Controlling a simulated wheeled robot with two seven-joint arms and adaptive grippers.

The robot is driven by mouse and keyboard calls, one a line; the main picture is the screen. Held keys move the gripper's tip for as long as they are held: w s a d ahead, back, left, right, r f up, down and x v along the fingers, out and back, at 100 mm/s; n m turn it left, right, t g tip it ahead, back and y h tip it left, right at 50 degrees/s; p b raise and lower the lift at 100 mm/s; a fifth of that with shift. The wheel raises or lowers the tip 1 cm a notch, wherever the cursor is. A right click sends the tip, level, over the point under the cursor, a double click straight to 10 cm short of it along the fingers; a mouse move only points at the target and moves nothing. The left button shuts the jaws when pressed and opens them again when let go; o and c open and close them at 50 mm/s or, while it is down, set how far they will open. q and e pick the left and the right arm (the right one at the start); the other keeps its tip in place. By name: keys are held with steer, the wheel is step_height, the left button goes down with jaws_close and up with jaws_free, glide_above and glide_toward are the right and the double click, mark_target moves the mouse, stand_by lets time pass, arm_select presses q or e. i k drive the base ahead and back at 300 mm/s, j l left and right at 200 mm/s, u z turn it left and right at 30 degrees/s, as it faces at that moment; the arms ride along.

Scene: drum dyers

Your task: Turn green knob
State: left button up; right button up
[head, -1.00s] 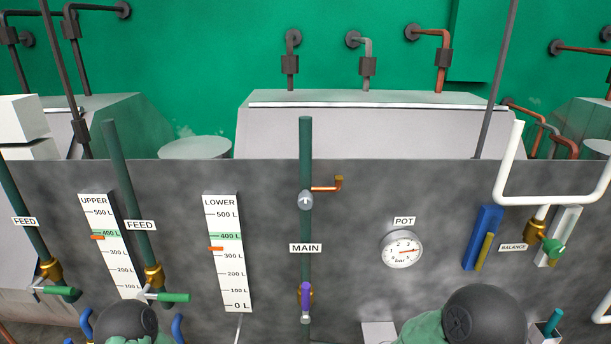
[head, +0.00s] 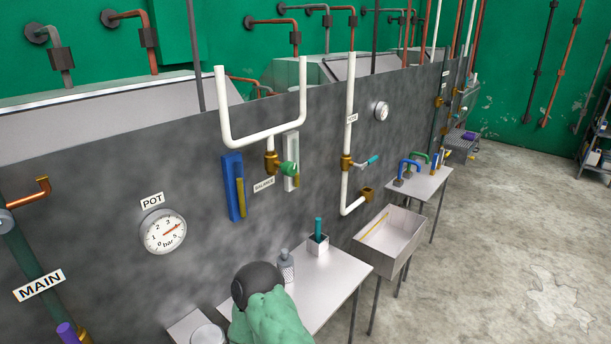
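The green knob (head: 290,168) sits on a brass valve beside a pale upright plate on the grey panel, in the upper middle of the head view. A BALANCE label (head: 264,184) is just below it to the left. White U-shaped piping (head: 262,138) rises above the valve. Part of my arm, a black joint with a green cover, shows at the bottom, below the knob and apart from it. Neither gripper can be seen.
A POT gauge (head: 163,232) is on the panel at left. Below stands a table (head: 330,277) with a bottle (head: 286,266) and a small box (head: 318,245). A sink-like tray (head: 388,238) and another table (head: 425,185) stand further right. The floor at right is clear.

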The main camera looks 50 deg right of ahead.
mark_target(289, 169)
steer(key=z, duration=2.05)
